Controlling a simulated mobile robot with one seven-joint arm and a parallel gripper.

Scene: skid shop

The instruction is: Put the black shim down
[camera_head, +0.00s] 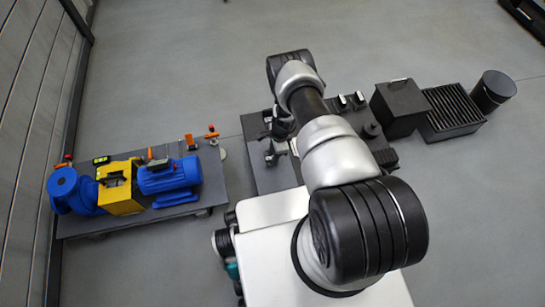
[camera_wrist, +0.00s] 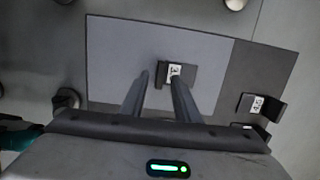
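A small black shim (camera_wrist: 176,68) with a white label lies over a light grey pad in the wrist view. My gripper (camera_wrist: 160,76) reaches in from the bottom with its two fingers apart. The right fingertip overlaps the shim's label in the picture, and a gap shows between the left finger and the shim. The shim looks to be on the pad (camera_wrist: 120,50), not pinched; whether a finger touches it I cannot tell. In the head view my gripper (camera_head: 280,140) is over the dark bench top, partly hidden by my arm, and I cannot make out the shim there.
A black bracket with a white-labelled piece (camera_wrist: 257,106) stands right of the pad. In the head view, a blue motor (camera_head: 168,177) and yellow guard (camera_head: 118,188) sit on a skid at left. A black box (camera_head: 399,108), slatted crate (camera_head: 452,110) and bin (camera_head: 493,91) stand at right.

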